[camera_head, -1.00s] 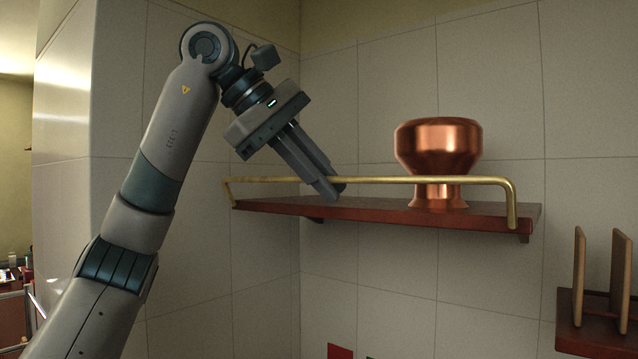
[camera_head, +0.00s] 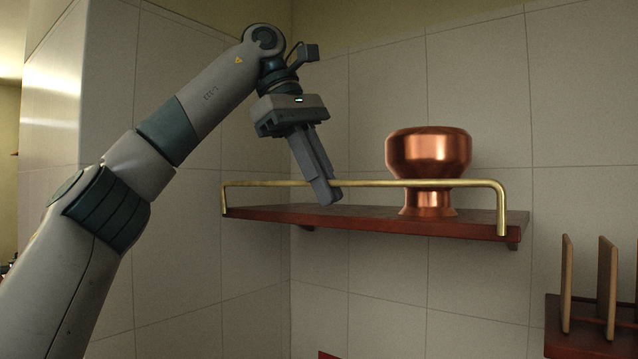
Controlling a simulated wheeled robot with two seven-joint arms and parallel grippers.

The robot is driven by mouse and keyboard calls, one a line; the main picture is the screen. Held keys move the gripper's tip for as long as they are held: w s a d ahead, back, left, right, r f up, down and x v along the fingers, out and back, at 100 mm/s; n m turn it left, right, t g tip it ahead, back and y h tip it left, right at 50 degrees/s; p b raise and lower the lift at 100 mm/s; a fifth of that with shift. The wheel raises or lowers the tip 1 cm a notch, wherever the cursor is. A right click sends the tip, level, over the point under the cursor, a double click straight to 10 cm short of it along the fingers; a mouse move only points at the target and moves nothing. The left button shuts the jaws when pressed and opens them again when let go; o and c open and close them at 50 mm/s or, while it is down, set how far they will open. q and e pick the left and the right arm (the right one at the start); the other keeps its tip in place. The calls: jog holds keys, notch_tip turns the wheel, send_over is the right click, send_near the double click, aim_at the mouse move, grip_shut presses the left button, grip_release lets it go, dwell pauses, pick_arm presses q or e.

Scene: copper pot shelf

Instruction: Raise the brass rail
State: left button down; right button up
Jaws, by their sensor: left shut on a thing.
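The brass rail (camera_head: 440,183) runs along the front of the wooden shelf (camera_head: 270,217), with a bent leg at each end. It stands upright, with its long bar above the shelf's front edge. My left gripper (camera_head: 328,190) reaches down from above and is shut on the rail, left of its middle. The fingertips extend a little below the bar, close over the shelf board. My right gripper is not in view.
A copper pot (camera_head: 428,155) stands on the shelf behind the rail, to the right of my left gripper. A lower wooden rack (camera_head: 590,325) with upright boards is at the lower right. The tiled wall is close behind the shelf.

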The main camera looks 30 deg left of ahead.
pick_arm(q)
jog(key=shift+w+g, duration=0.35)
jog(key=shift+g, duration=0.05)
dwell(0.4)
jog(key=c, duration=1.9)
grip_release()
jog(key=shift+w+d, duration=0.1)
jog(key=shift+w, duration=0.05)
jog(key=shift+o, duration=0.2)
jog(key=shift+r, duration=0.15)
jog(key=s+a, duration=0.2)
jog(key=a, duration=1)
jog(key=shift+s+r, duration=0.35)
jog(key=shift+s, duration=0.05)
jog(key=shift+a, duration=0.1)
